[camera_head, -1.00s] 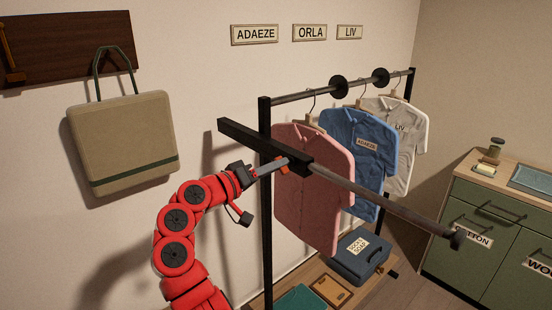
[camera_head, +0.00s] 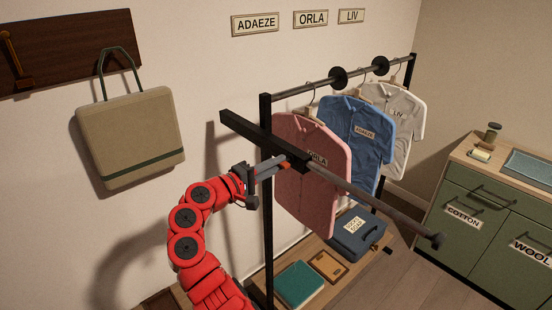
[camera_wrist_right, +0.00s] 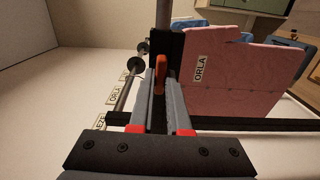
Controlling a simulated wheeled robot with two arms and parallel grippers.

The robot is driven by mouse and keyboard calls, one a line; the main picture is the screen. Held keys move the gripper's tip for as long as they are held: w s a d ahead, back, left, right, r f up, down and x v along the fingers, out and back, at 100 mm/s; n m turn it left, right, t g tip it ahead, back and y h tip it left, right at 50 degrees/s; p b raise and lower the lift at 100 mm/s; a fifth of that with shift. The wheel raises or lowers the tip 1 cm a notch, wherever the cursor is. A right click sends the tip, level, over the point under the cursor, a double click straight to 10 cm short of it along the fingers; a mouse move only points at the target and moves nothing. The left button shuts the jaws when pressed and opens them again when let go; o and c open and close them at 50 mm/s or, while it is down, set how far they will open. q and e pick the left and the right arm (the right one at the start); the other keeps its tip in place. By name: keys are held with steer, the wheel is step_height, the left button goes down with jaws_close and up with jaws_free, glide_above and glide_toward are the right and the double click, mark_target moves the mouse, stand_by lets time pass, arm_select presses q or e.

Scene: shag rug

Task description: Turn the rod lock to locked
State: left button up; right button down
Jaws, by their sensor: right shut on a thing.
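The rod lock is an orange-red lever (camera_wrist_right: 160,72) on a black block, where the grey rod (camera_head: 385,210) meets the black crossbar (camera_head: 240,130) of the clothes rack. In the head view the lever (camera_head: 286,155) shows only as a small orange bit at the fingertips. My right gripper (camera_head: 278,160) reaches it from the left. In the wrist view the grey fingers (camera_wrist_right: 158,95) lie on either side of the lever, shut on it. Whether it stands at locked cannot be told; no marking shows. My left gripper is not in view.
A pink shirt (camera_head: 310,190) hangs just behind the rod, with blue (camera_head: 360,130) and white (camera_head: 405,110) shirts farther right. A bag (camera_head: 130,140) hangs on the left wall. A blue box (camera_head: 355,235) and a teal item (camera_head: 300,284) sit below. Green cabinets (camera_head: 470,200) stand right.

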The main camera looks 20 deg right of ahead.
stand_by(0.6)
steer(key=c, duration=0.9)
jaws_free()
